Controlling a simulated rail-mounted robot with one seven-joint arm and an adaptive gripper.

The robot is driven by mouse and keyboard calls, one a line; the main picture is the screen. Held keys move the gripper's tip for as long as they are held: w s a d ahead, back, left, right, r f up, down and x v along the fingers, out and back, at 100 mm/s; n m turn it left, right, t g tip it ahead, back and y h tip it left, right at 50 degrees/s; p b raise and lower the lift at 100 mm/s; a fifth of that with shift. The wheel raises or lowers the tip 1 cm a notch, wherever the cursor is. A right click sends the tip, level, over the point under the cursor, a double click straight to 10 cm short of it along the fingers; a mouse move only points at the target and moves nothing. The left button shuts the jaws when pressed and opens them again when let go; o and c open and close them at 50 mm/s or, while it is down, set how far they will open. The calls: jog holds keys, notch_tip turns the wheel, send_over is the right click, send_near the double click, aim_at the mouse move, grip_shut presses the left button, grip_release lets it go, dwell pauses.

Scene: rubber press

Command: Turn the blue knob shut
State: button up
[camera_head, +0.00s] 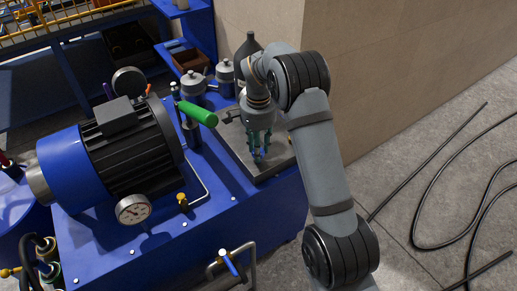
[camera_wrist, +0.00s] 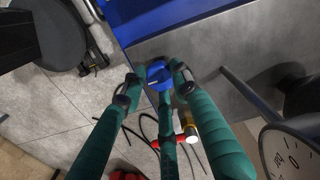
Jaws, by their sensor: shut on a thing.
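The blue knob (camera_wrist: 157,72) shows in the wrist view as a round cap with a pale mark on its top. It sits between the green fingers of my gripper (camera_wrist: 160,82), which are closed around it. In the head view my gripper (camera_head: 259,152) points down over the grey metal plate at the right end of the blue machine. The knob cannot be made out clearly there, as the fingers cover it.
A motor (camera_head: 128,147), a gauge (camera_head: 132,209) and a green-handled lever (camera_head: 197,113) stand left of my gripper. A blue-handled valve (camera_head: 229,263) is at the front. Black cables (camera_head: 433,185) lie on the floor at right.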

jog(key=o, duration=1.1)
jog(key=shift+o, duration=0.2)
jog(key=shift+r, duration=0.1)
notch_tip(320, 180, up, 12)
dwell(0.3)
notch_tip(320, 180, down, 12)
jog(key=shift+f, duration=0.2)
jog(key=shift+r+n, duration=0.1)
jog(key=shift+n, duration=0.2)
